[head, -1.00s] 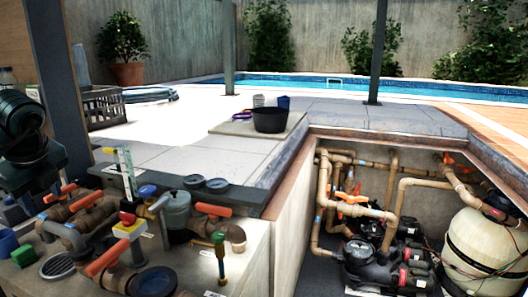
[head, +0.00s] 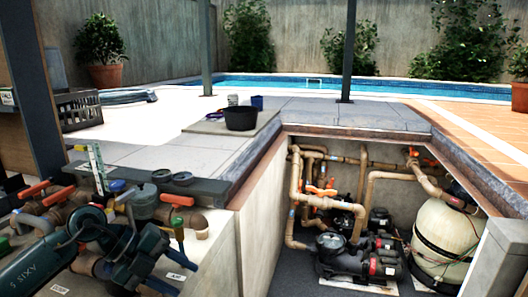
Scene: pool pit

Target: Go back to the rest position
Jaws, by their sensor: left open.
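My left gripper (head: 138,258) is at the lower left, in front of and over the pipe bench. It is dark green, and its jaws stand apart with nothing seen between them. My left arm hides part of the bench's pipes and valves. I cannot tell whether the gripper touches any pipe. My right gripper is not in view.
An open pit with pumps (head: 345,258), tan pipes and a cream filter tank (head: 447,240) lies at right. A black bucket (head: 240,118) stands on a mat beyond the bench. A grey crate (head: 80,110) and posts stand at left. The paving between is clear.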

